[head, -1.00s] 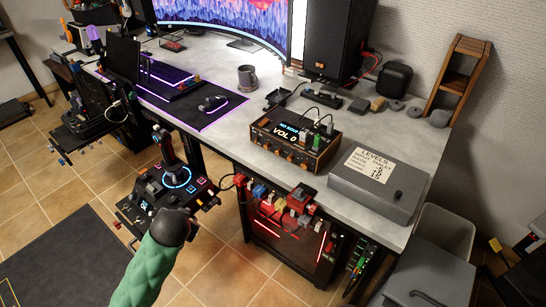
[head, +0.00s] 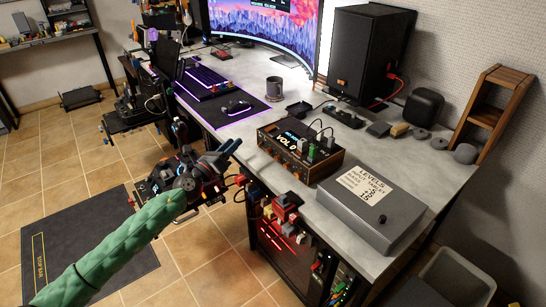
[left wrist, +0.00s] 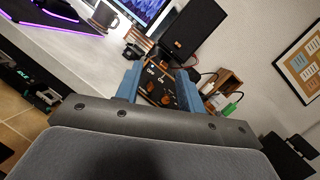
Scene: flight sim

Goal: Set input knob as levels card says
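The audio box (head: 300,150), dark with wood-like sides, stands on the desk. Its lit display (head: 292,142) reads VOL 0. The levels card (head: 365,187) lies on a grey box; its heading reads LEVELS, but its small lines and figures are not surely legible. My left gripper (head: 226,152) is in front of the desk edge, left of the audio box and apart from it. In the left wrist view its two blue fingers (left wrist: 158,88) are spread, with the audio box's knob face (left wrist: 163,88) showing between them. Which knob is the input knob is unclear. My right gripper is out of view.
A mug (head: 274,86), a black speaker (head: 368,55) and cables are behind. Red connectors (head: 285,207) stick out below the desk edge. Bare desk lies left of the audio box.

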